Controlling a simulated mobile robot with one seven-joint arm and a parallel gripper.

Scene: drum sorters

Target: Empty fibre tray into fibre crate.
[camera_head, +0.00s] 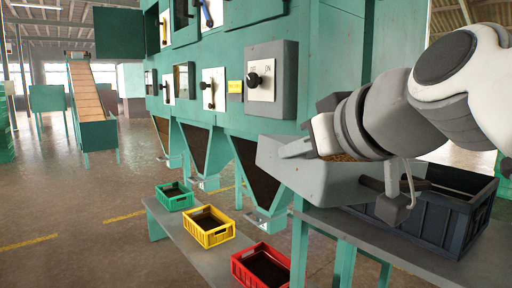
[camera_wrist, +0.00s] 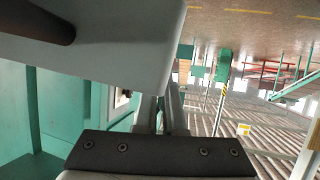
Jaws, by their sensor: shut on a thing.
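A grey tray (camera_head: 315,182) is at the right in the head view, in front of the green machine. A little brown material (camera_head: 340,157) shows inside it, partly hidden by my arm. My gripper (camera_head: 296,148) is shut on the tray's rim. In the wrist view the tray (camera_wrist: 120,60) fills the upper left with a dark handle, and my gripper's fingers (camera_wrist: 163,112) reach up against it. A dark grey crate (camera_head: 430,222) stands behind and right of the tray, partly hidden by it. No label shows which crate is for fibre.
A green crate (camera_head: 174,196), a yellow crate (camera_head: 208,227) and a red crate (camera_head: 262,267) stand on a low grey bench (camera_head: 180,240) under the machine's chutes. The machine (camera_head: 225,110) is close behind the tray. A grey table (camera_head: 400,250) carries the dark crate.

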